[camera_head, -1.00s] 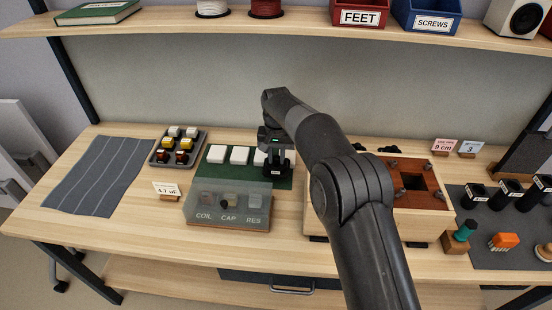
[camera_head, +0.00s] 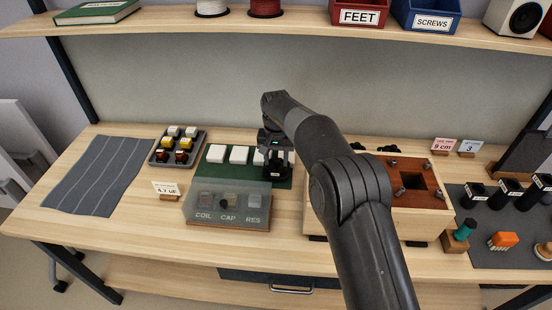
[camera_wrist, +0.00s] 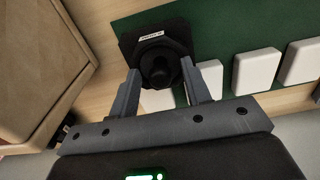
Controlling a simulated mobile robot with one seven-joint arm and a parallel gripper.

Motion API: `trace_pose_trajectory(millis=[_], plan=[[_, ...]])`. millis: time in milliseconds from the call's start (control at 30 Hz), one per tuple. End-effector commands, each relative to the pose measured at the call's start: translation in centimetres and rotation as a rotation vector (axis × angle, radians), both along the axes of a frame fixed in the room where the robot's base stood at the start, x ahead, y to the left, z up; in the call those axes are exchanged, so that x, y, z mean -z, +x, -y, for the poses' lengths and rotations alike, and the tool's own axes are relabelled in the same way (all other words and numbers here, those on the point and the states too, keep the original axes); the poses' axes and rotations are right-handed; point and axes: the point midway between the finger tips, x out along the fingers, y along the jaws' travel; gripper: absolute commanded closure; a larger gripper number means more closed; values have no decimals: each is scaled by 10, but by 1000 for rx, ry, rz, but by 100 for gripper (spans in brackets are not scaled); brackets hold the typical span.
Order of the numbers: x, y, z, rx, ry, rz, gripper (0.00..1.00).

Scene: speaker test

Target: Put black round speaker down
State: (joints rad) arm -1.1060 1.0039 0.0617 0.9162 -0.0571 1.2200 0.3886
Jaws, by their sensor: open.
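The black round speaker (camera_head: 276,173) sits on the right end of the green mat (camera_head: 215,174). In the wrist view the black speaker (camera_wrist: 160,62) shows a round centre and a small white label on its rim. My gripper (camera_head: 276,160) is just above it in the head view, fingers pointing down. In the wrist view my gripper (camera_wrist: 160,72) is open, with one finger on each side of the speaker's near part. I cannot tell whether either finger touches it.
White blocks (camera_head: 238,155) lie on the mat to the left. A clear-covered COIL/CAP/RES box (camera_head: 228,218) stands in front. A wooden cabinet (camera_head: 425,224) stands close on the right. A parts tray (camera_head: 160,160) and grey striped cloth (camera_head: 85,180) lie left. A shelf (camera_head: 300,30) runs above.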

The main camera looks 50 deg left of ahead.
Motion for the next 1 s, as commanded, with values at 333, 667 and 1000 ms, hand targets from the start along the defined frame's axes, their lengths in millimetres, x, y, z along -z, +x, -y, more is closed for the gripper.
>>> trace_pose_trajectory(millis=[333, 667, 1000], plan=[[-63, 0, -1, 0, 6, 3, 56], [-115, 0, 0, 0, 3, 1, 56], [-122, 0, 0, 0, 1, 1, 56]])
